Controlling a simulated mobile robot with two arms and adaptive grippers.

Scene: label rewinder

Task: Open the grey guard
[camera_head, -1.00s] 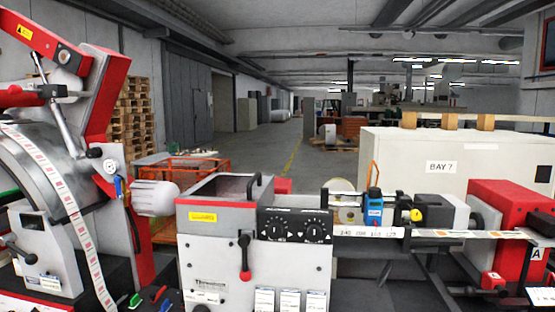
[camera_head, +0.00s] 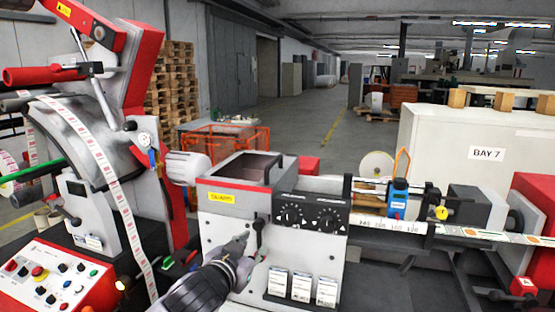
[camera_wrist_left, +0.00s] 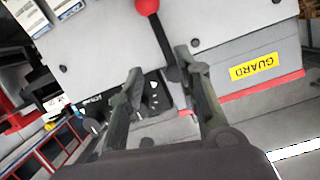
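The grey guard (camera_head: 222,181) is a box-like cover with a yellow GUARD label on the grey machine, and it looks lowered. A black handle (camera_head: 274,168) stands on its right side. Below it a black lever (camera_head: 259,228) hangs down the front panel; its red knob shows in the left wrist view (camera_wrist_left: 147,5). My left gripper (camera_head: 242,245) is in front of the panel at the lever. In the left wrist view its two fingers (camera_wrist_left: 158,66) are apart, with the lever running between them, close to the right finger. I cannot tell whether they touch it. My right gripper is out of view.
A black dial panel (camera_head: 310,215) and several label cards (camera_head: 302,285) are right of the lever. A control box with buttons (camera_head: 55,285) and a red-and-grey reel unit (camera_head: 130,100) stand left. A label web (camera_head: 390,224) runs right.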

